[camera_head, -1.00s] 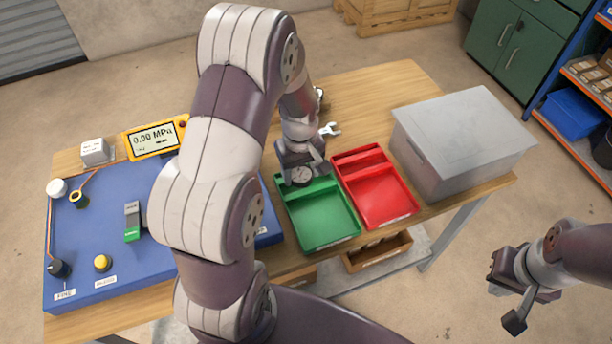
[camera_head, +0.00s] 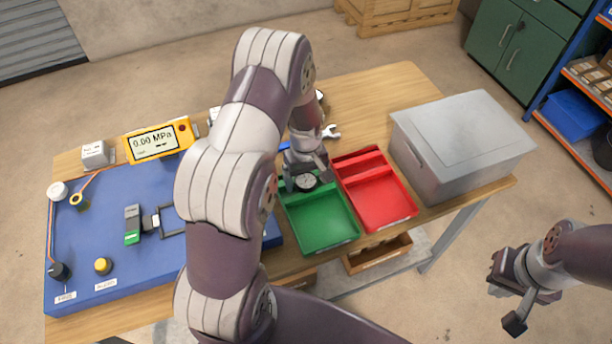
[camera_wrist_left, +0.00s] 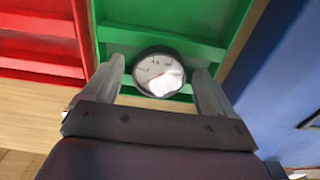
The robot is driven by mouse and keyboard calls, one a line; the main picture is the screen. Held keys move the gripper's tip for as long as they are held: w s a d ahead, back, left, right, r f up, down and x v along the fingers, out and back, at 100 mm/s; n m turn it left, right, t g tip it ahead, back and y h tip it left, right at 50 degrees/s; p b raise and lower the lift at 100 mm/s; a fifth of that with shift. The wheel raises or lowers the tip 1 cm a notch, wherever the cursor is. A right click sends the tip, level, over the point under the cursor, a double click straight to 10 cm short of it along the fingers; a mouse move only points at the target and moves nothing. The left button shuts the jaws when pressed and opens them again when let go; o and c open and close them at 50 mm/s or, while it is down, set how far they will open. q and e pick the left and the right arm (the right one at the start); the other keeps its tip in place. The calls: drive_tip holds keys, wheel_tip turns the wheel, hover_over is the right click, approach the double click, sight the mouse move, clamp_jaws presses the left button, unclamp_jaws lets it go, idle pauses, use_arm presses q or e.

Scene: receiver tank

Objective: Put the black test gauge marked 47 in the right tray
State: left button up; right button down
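A round gauge with a dark rim and pale face (camera_head: 306,182) is at the back of the green tray (camera_head: 325,222), the left one of two trays. It also shows in the left wrist view (camera_wrist_left: 159,74); its marking is too small to read. My left gripper (camera_head: 305,170) is over that spot. In the left wrist view its fingers (camera_wrist_left: 158,80) stand apart either side of the gauge, with narrow gaps. The red tray (camera_head: 381,202), the right one, has no gauge visible in it. My right gripper (camera_head: 506,292) hangs off the table, empty, its fingers apart.
A grey case (camera_head: 462,140) stands right of the red tray. My left arm hides part of the board.

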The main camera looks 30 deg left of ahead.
sight(306, 181)
use_arm(q)
wheel_tip(306, 181, up, 12)
drive_tip(key=s+d+r+m, duration=0.1)
drive_tip(key=s+d+m, duration=0.3)
drive_tip(key=s+m, duration=0.1)
drive_tip(key=s+d+r+m+t, duration=0.1)
drive_tip(key=s+d+m, duration=0.3)
drive_tip(key=s, duration=0.4)
drive_tip(key=shift+s+r+m+b, duration=0.3)
drive_tip(key=shift+r+m+b, duration=0.1)
drive_tip(key=shift+m, duration=0.1)
drive_tip(key=shift+d, duration=0.1)
